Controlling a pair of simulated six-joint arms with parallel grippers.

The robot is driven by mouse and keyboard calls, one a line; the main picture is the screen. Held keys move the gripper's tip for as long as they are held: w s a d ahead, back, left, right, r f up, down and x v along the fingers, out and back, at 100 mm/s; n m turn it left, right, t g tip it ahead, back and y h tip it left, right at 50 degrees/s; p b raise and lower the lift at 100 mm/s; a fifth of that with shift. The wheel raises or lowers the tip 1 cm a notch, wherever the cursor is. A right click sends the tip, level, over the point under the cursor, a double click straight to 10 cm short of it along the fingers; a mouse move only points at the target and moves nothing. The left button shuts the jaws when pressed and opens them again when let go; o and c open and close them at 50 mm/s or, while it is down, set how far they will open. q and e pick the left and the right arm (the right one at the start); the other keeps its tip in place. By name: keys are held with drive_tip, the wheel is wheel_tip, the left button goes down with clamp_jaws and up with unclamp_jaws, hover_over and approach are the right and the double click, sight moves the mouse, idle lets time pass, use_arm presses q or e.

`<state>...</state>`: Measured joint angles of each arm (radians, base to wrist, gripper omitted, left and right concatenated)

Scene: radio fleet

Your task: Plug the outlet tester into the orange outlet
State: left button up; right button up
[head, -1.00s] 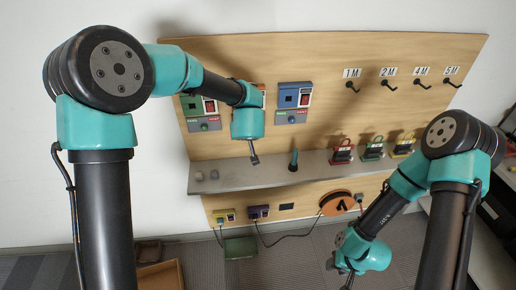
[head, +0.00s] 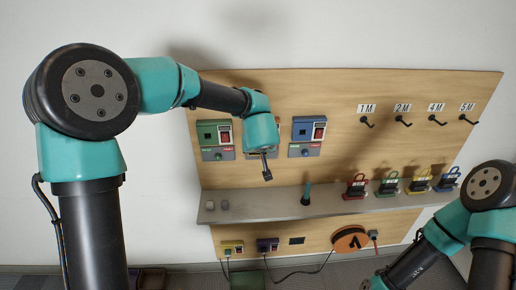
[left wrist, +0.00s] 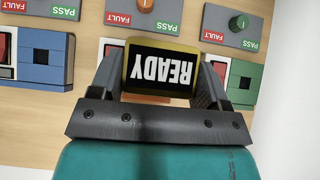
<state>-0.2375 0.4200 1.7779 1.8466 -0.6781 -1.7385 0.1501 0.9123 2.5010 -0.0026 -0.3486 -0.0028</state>
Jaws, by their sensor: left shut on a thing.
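My left gripper (left wrist: 157,82) is shut on the outlet tester (left wrist: 162,70), a yellow-framed block with a black screen reading READY, upside down in the left wrist view. In the head view my left gripper (head: 266,170) hangs in front of the board, between the green and blue outlets. The orange outlet is mostly hidden behind my arm in the head view and behind the tester in the wrist view. Its orange knob (left wrist: 146,3) shows above the tester. I cannot tell whether the tester touches the outlet. My right gripper is out of frame.
The blue outlet (head: 308,130) and green outlet (head: 213,133) flank the orange one. A grey shelf (head: 275,203) below carries a dark green-tipped tool (head: 306,194) and several coloured padlock-like items. Labelled hooks (head: 402,122) stick out at the right.

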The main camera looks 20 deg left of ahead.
use_arm(q)
drive_tip(key=shift+w+a, duration=0.25)
drive_tip(key=shift+w, duration=0.45)
drive_tip(key=shift+w+a, duration=0.25)
drive_tip(key=shift+w, duration=0.4)
drive_tip(key=shift+w+a, duration=0.25)
drive_tip(key=shift+w, duration=0.45)
drive_tip(key=shift+w+a, duration=0.2)
drive_tip(key=shift+w, duration=0.45)
idle(1.1)
drive_tip(key=o, duration=1)
drive_tip(key=shift+s+d+r, duration=0.1)
drive_tip(key=v, duration=1.7)
